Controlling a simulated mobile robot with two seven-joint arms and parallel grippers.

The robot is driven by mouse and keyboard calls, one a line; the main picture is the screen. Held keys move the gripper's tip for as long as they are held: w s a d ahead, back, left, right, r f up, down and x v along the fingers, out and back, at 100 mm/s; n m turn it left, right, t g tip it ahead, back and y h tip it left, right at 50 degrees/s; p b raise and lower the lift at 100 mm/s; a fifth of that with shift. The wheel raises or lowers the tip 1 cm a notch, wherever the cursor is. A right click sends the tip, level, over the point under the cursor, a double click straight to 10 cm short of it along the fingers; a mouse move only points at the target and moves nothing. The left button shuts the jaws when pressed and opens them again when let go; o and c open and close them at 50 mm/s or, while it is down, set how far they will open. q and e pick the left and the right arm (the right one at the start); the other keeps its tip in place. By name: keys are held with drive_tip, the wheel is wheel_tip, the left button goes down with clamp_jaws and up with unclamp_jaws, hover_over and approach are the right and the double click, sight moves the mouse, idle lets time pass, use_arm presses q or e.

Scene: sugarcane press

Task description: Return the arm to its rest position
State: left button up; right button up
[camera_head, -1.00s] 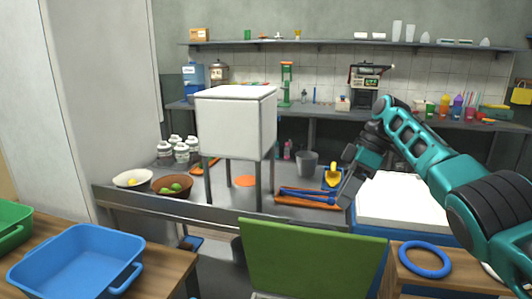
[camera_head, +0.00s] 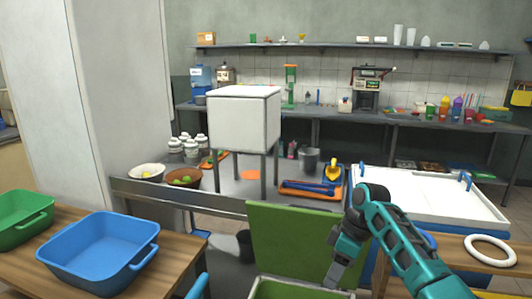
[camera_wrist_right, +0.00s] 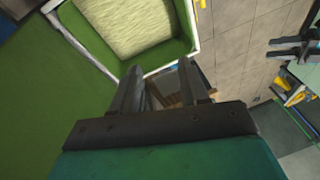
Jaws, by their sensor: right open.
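My right arm (camera_head: 400,240) comes in from the lower right in the head view, bent downward at its wrist. My right gripper (camera_head: 335,272) points down beside the raised green lid, near the right side of the green bin (camera_head: 290,291). In the right wrist view the two dark fingers of the gripper (camera_wrist_right: 160,88) stand apart with nothing between them. The bin's pale rim and beige inside show just beyond the fingers. I cannot tell the exact gap between gripper and bin.
A blue tub (camera_head: 98,250) stands on a wooden table at left. A white box on legs (camera_head: 245,118) stands on the metal counter behind. A white-topped blue chest (camera_head: 430,195) is behind my right arm. A white ring (camera_head: 491,250) lies on the wooden table at right.

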drive_tip(key=s+f+m+t+h, duration=0.1)
drive_tip(key=s+f+m, duration=0.1)
drive_tip(key=s+f, duration=0.5)
drive_tip(key=s+f+m+t, duration=0.1)
drive_tip(key=s+f+m, duration=0.3)
drive_tip(key=s, duration=0.6)
drive_tip(key=s+d+r+m+t+h, duration=0.1)
drive_tip(key=s+d+r+m, duration=0.15)
drive_tip(key=s, duration=0.55)
drive_tip(key=s+d+r+m+t+h, duration=0.1)
drive_tip(key=s+d+r+m, duration=0.15)
drive_tip(key=s, duration=0.65)
drive_tip(key=w+a+f+n+t+y, duration=0.1)
drive_tip(key=w+a+f+t, duration=0.2)
drive_tip(key=w+f+t, duration=0.4)
drive_tip(key=shift+w+f+y, duration=0.3)
drive_tip(key=shift+w+f, duration=0.15)
drive_tip(key=shift+f, duration=0.95)
drive_tip(key=shift+d, duration=0.1)
